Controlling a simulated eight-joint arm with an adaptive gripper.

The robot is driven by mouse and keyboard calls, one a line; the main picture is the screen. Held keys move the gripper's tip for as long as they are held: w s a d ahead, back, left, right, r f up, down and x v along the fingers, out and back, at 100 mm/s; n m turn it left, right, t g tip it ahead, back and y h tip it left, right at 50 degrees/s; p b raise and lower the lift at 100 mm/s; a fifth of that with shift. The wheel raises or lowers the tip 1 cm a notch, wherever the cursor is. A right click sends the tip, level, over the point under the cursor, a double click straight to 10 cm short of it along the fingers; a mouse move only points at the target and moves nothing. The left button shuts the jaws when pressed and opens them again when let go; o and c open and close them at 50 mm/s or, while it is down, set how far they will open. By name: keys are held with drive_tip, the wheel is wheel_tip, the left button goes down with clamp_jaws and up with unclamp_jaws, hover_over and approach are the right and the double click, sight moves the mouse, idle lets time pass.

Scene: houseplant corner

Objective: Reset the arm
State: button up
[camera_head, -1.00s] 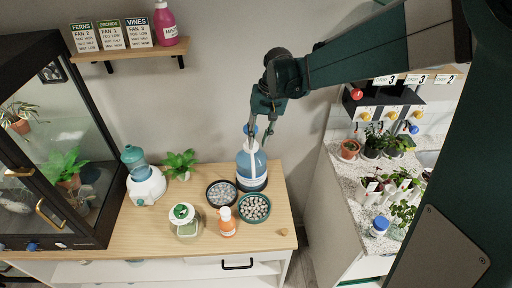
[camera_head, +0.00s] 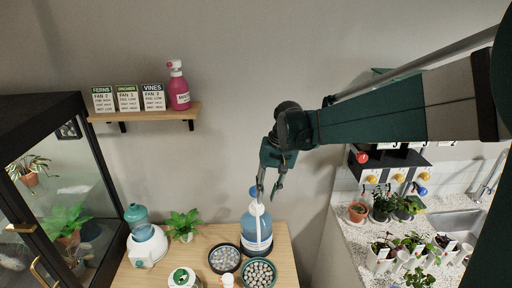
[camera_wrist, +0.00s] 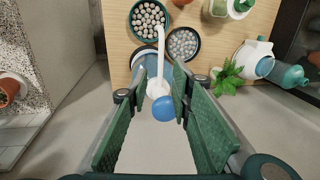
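A blue bottle (camera_head: 257,235) with a white label, white neck and blue top stands upright at the table's back right. In the wrist view its blue knob (camera_wrist: 163,108) and white spout (camera_wrist: 160,50) appear between my spread fingers. My gripper (camera_head: 269,188) is just above and slightly right of the bottle's top in the head view. In the wrist view my gripper (camera_wrist: 164,78) is open, with a gap beside the knob; no grip on the bottle shows.
Two pebble dishes (camera_head: 244,268) (camera_head: 209,259) stand by the bottle. A teal-topped humidifier (camera_head: 146,245) and a small plant (camera_head: 183,224) stand left. A shelf (camera_head: 150,112) with signs and a pink bottle (camera_head: 179,92) hangs above. A glass cabinet (camera_head: 88,150) stands far left; potted plants (camera_head: 385,208) right.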

drive_tip(key=shift+s, duration=0.1)
drive_tip(key=s+d+r+t+b, duration=0.1)
drive_tip(key=s+d+r+t, duration=0.1)
drive_tip(key=s+d, duration=0.35)
drive_tip(key=s+d+r+t+b, duration=0.1)
drive_tip(key=s+d+r, duration=0.1)
drive_tip(key=s, duration=0.6)
drive_tip(key=s+d+f+t+h+b, duration=0.1)
drive_tip(key=s+d+f+t, duration=0.1)
drive_tip(key=s, duration=0.4)
drive_tip(key=s+d+f+t+h+b, duration=0.1)
drive_tip(key=s+d+f+t, duration=0.1)
drive_tip(key=s+d, duration=0.3)
drive_tip(key=shift+s+f, duration=0.25)
drive_tip(key=shift+s, duration=0.85)
